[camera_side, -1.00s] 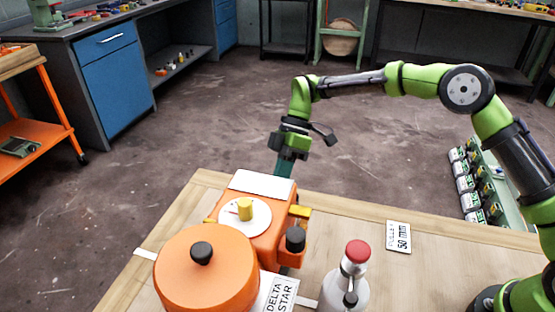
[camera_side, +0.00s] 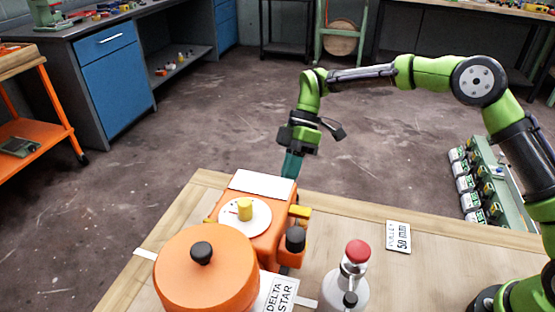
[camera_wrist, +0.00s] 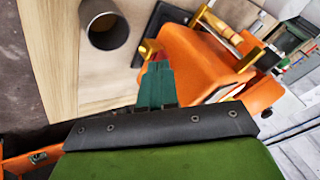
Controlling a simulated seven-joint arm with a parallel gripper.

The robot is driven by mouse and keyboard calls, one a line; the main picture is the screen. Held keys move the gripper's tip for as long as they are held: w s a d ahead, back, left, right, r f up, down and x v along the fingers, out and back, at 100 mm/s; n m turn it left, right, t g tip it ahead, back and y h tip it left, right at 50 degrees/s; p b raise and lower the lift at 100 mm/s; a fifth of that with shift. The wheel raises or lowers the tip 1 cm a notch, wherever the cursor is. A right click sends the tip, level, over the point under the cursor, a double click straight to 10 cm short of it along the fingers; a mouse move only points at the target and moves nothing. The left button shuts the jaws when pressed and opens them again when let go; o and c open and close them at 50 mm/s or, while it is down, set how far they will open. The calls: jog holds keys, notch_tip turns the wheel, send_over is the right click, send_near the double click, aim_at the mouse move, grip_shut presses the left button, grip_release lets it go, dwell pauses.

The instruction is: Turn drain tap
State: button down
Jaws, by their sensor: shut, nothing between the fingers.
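The orange machine (camera_side: 255,205) stands on the wooden bench and also fills the middle right of the wrist view (camera_wrist: 200,60). A small brass-yellow piece, perhaps the drain tap (camera_wrist: 149,48), shows at its edge, with a bit of red beside it. A yellow block (camera_side: 299,211) sits on the machine's right side in the side view; I cannot tell if it is the same piece. My gripper (camera_wrist: 157,68) is shut and empty, its teal fingers pointing at the brass piece. In the side view my gripper (camera_side: 290,170) is behind the machine's far end. Contact cannot be told.
A dark open-topped cup (camera_wrist: 108,28) stands on the bench beside the brass piece. The bench's right half (camera_side: 430,275) is mostly clear.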

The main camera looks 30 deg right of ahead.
jog(key=shift+w+d+r+t, duration=0.5)
jog(key=shift+w+d+r, duration=1.7)
jog(key=shift+d+r, duration=3.25)
jog(key=a+f+m, duration=0.1)
jog(key=a+f, duration=0.2)
jog(key=f, duration=0.1)
jog(key=a+f+m+t+y, duration=0.1)
jog(key=a+f+m, duration=0.1)
jog(key=f, duration=0.2)
jog(key=a+f+m+t, duration=0.1)
jog(key=a+f+m, duration=0.1)
jog(key=a+f, duration=0.1)
jog(key=shift+s+a+f, duration=0.3)
jog(key=shift+s+f, duration=0.05)
jog(key=shift+f, duration=0.25)
jog(key=shift+s+a, duration=1.35)
jog(key=shift+s, duration=0.1)
